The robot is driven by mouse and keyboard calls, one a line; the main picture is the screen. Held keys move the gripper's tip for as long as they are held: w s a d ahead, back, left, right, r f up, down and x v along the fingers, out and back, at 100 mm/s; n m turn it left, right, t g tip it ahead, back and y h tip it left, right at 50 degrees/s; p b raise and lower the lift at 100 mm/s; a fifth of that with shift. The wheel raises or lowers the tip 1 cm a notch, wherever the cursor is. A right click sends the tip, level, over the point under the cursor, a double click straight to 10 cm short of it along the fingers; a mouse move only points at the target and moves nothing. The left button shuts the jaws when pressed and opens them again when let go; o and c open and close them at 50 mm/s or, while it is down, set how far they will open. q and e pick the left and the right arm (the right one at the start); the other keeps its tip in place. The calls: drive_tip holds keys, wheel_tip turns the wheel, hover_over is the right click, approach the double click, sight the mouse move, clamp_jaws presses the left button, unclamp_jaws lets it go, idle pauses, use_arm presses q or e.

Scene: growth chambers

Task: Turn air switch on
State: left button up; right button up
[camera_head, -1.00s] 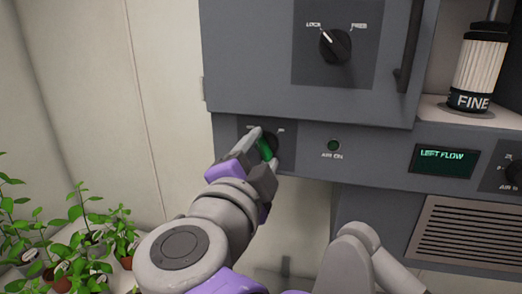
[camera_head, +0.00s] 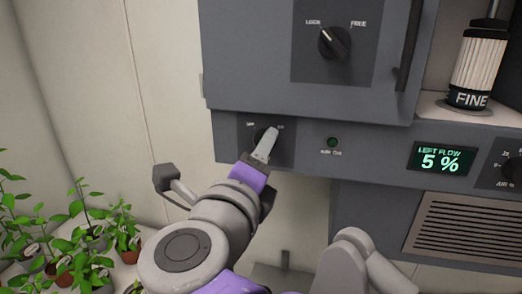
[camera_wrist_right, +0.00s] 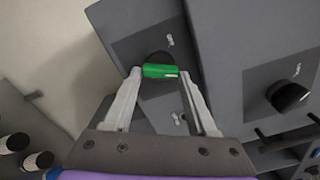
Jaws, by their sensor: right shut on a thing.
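The air switch has a green handle (camera_wrist_right: 160,71), shown in the right wrist view between my fingertips. Its dark plate (camera_head: 246,142) shows in the head view under the cabinet door, with small labels left and right above the knob. My right gripper (camera_wrist_right: 162,74) is shut on the green handle, one finger at each end. In the head view my right gripper (camera_head: 265,145) is rolled over, its finger slanting up to the right and hiding the handle. The round AIR ON lamp (camera_head: 332,142) looks dark green. My left gripper is not in view.
The LEFT FLOW display (camera_head: 441,159) reads 5 %. A LOCK/FREE knob (camera_head: 334,42) sits on the door above, with a door handle (camera_head: 409,45) to its right. Another knob (camera_head: 512,168) is at the right edge. Potted plants (camera_head: 60,235) stand at lower left.

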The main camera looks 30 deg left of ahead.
drive_tip(key=shift+m, duration=1.7)
drive_tip(key=o, duration=1.4)
drive_tip(key=shift+c, duration=0.2)
drive_tip(key=shift+f, duration=0.1)
